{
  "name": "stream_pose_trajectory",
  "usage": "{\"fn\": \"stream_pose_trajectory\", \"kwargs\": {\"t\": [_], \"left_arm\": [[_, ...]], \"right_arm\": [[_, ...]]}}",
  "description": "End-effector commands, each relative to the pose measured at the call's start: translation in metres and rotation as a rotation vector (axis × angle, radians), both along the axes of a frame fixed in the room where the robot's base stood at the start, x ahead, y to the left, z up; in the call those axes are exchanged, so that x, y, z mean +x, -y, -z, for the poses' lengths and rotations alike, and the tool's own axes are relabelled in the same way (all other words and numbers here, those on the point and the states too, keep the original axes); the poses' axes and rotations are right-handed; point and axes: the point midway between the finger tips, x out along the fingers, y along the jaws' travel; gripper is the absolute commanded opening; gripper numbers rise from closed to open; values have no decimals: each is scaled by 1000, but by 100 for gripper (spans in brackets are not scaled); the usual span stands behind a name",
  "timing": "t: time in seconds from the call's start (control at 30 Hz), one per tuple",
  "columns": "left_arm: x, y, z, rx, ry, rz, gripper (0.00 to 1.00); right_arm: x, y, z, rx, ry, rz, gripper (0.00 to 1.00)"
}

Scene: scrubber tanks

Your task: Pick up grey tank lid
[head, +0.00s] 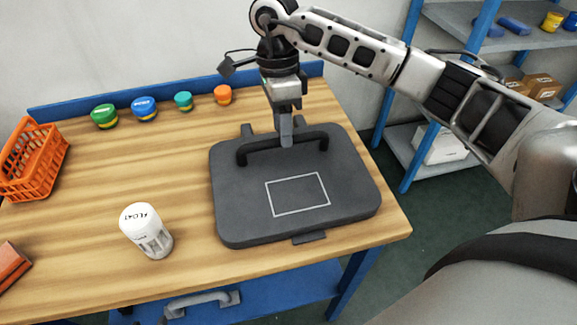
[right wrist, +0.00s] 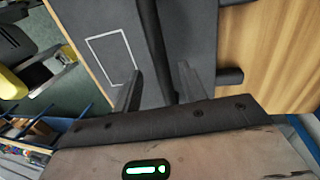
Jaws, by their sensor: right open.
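The grey tank lid (head: 240,205) lies flat on the wooden table, with a white outlined rectangle on its top. A dark bar handle (head: 310,138) stands up along its far side. My right gripper (head: 287,140) points down at the middle of the handle. In the right wrist view, its two open fingers (right wrist: 160,88) are on either side of the handle (right wrist: 152,40), and I see a gap beside the bar. The lid (right wrist: 80,15) fills the middle of that view. My left gripper is not in view.
A white float canister (head: 146,232) stands left of the lid on the table (head: 90,190). Several coloured jars (head: 145,109) line the back edge. An orange basket (head: 32,160) is at the left. A blue shelf rack (head: 412,130) stands behind at the right.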

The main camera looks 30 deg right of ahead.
Motion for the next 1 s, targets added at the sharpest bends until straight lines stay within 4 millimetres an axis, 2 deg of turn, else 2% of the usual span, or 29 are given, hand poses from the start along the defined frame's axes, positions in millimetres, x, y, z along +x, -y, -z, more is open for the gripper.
{"fn": "stream_pose_trajectory", "kwargs": {"t": [0.13,0.3,1.0], "left_arm": [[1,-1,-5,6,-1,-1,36],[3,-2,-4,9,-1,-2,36],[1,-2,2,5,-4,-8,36]], "right_arm": [[-3,-1,23,0,-6,0,42],[-6,-2,38,0,-3,0,42],[-6,-2,43,1,-2,-1,42]]}}
